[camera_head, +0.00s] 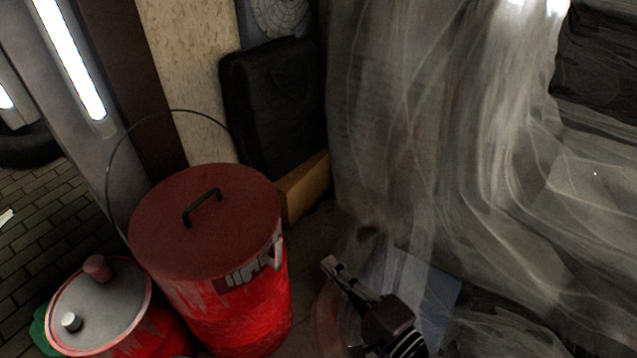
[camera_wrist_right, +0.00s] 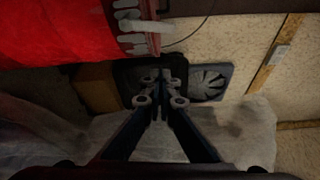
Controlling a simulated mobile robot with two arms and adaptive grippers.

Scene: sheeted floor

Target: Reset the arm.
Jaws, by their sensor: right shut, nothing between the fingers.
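My right gripper (camera_head: 330,265) shows low in the middle of the head view, to the right of the large red bucket (camera_head: 250,310). It is shut and empty, and its fingertips are apart from the bucket. In the right wrist view the gripper (camera_wrist_right: 160,88) has its two fingers together with nothing between them. The red bucket (camera_wrist_right: 50,30) also shows there at the upper left. My left gripper is not in view.
A smaller red can with a grey lid (camera_head: 100,305) stands at the lower left. Translucent sheeting (camera_head: 430,130) hangs on the right and spreads over the floor.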

